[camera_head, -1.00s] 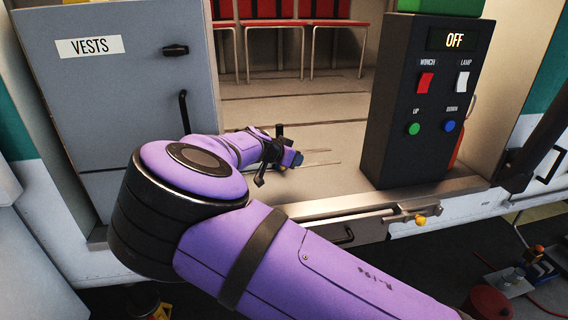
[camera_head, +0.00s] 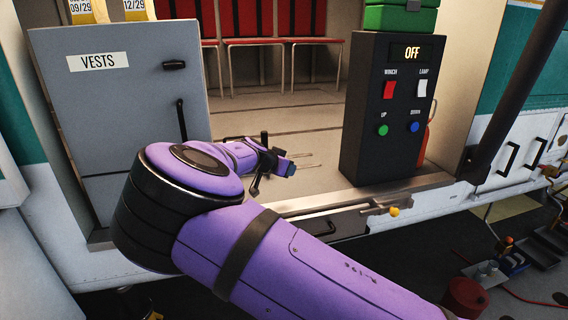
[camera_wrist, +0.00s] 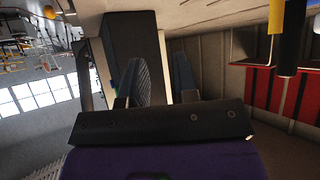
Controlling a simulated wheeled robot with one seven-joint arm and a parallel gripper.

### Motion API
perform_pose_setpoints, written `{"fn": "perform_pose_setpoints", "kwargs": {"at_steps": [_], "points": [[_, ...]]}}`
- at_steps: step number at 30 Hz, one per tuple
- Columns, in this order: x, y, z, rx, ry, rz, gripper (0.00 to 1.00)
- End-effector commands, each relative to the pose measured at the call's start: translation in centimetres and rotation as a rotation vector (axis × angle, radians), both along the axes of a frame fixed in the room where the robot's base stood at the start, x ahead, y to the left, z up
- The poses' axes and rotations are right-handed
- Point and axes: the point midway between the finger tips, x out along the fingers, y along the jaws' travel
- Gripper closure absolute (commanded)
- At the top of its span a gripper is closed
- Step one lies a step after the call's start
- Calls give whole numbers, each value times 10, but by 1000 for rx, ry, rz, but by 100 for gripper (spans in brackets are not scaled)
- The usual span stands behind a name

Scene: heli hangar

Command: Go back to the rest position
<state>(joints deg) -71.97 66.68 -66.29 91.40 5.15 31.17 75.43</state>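My purple arm reaches across the helicopter's open doorway in the head view. My gripper (camera_head: 306,160) is above the cabin floor (camera_head: 325,178), between the grey vests cabinet (camera_head: 115,115) and the black control box (camera_head: 381,110). In the wrist view its two fingers (camera_wrist: 160,80) stand apart with an empty gap between them, so it is open and holds nothing. The control box display reads OFF, with a red winch switch, a white lamp switch, a green up button and a blue down button.
Red seats (camera_head: 262,60) stand at the back of the cabin and show in the wrist view (camera_wrist: 290,95). A green case (camera_head: 400,18) sits on the control box. The metal door sill (camera_head: 330,197) runs below my gripper. A red canister (camera_head: 465,297) is at lower right.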

Motion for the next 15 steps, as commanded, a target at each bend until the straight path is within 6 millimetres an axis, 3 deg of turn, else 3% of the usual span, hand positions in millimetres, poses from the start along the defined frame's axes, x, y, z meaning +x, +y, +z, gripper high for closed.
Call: {"fn": "perform_pose_setpoints", "kwargs": {"at_steps": [4, 7, 15], "points": [[-2, -25, 5, 31, 44, -33, 73], [-7, -55, 11, 72, 107, -65, 73], [-37, -130, 30, 212, 297, -111, 73]]}}
